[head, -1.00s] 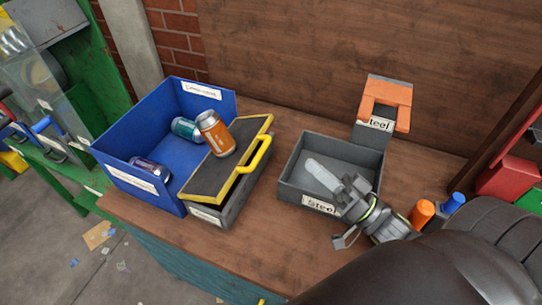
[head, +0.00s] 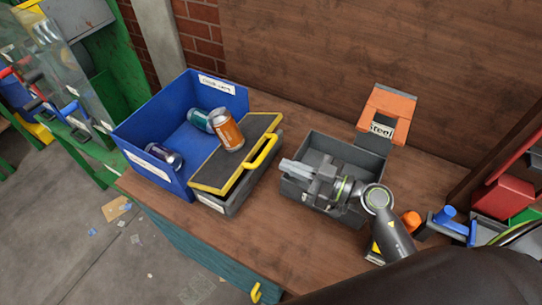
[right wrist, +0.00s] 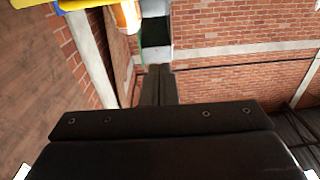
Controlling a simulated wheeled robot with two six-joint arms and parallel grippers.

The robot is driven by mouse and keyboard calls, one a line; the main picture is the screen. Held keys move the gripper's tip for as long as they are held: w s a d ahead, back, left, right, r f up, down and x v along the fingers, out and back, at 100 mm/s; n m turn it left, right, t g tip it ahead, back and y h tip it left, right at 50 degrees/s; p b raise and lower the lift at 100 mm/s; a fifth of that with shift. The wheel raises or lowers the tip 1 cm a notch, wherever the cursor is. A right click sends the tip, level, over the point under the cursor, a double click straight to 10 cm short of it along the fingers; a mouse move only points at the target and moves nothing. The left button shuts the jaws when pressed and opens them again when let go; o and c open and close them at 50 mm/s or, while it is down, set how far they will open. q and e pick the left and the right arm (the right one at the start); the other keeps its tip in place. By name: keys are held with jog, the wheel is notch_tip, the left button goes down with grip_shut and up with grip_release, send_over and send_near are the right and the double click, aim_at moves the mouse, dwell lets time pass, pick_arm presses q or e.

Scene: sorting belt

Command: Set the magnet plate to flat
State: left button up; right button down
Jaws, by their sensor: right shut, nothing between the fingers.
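The magnet plate appears to be the dark plate with yellow edges (head: 215,177). It sits tilted on a grey box (head: 225,205), its left edge against the blue bin, with a yellow handle (head: 262,152) on its right side. An orange can (head: 227,132) rests on its upper part. My right gripper (head: 285,166) is shut and empty above the left side of the grey steel bin, a short gap right of the handle. In the right wrist view its closed fingers (right wrist: 158,72) point toward the brick wall. My left gripper is not in view.
The blue bin (head: 145,125) holds a teal can (head: 198,119) and a dark purple can (head: 163,156). The grey bin (head: 318,143) has an orange bracket (head: 388,103) behind it. Bare wooden bench (head: 235,235) lies in front of the plate.

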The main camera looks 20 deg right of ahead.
jog(key=w, duration=0.1)
jog(key=p, duration=0.2)
send_over(256, 165)
jog(key=shift+f+h, duration=0.3)
jog(key=shift+f, duration=0.1)
jog(key=f, duration=0.2)
jog(key=d+f+b, duration=0.1)
jog(key=f, duration=0.1)
jog(key=shift+s, duration=0.4)
